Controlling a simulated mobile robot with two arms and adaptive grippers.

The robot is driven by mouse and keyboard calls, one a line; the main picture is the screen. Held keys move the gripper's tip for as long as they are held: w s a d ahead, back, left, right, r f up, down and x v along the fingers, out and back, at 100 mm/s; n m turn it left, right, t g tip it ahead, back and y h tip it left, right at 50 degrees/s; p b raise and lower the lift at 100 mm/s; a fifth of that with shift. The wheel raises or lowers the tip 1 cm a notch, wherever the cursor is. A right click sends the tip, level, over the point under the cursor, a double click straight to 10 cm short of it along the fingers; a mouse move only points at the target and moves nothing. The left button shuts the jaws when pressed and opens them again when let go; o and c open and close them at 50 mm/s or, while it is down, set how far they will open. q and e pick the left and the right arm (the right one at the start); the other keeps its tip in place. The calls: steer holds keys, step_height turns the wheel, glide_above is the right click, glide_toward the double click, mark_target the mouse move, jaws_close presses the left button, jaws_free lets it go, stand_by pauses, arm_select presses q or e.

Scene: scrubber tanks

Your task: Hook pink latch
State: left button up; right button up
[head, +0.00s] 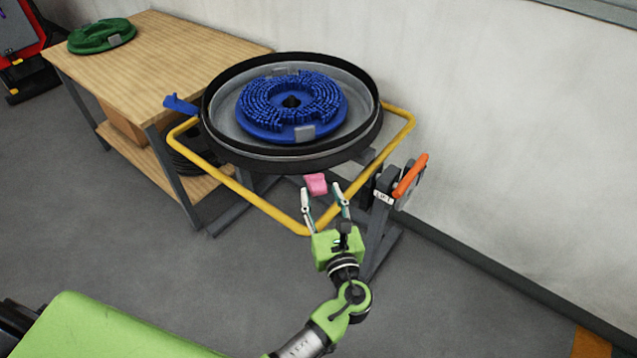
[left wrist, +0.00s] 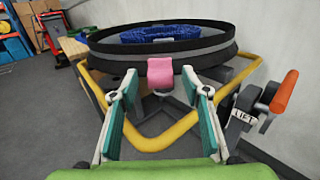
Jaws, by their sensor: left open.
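The pink latch (head: 316,184) sits on the front of the round black-rimmed tank (head: 290,155), just below its rim. It also shows in the left wrist view (left wrist: 160,74), centred beyond the fingers. My left gripper (head: 323,192) is open, with its two fingers pointing at the latch from the front. In the left wrist view the green-padded fingers (left wrist: 158,92) stand apart, one to each side of the latch's line, with nothing between the pads. I cannot tell whether the fingertips touch the latch. My right gripper is not in view.
A blue brush (head: 262,124) lies in the tank. A yellow rail (head: 250,198) surrounds the tank front and sides. An orange lever (head: 410,175) marked LIFT stands at right. The wall is behind.

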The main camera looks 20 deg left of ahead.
mark_target(320, 190)
arm_select(q)
steer(key=shift+x, duration=1.85)
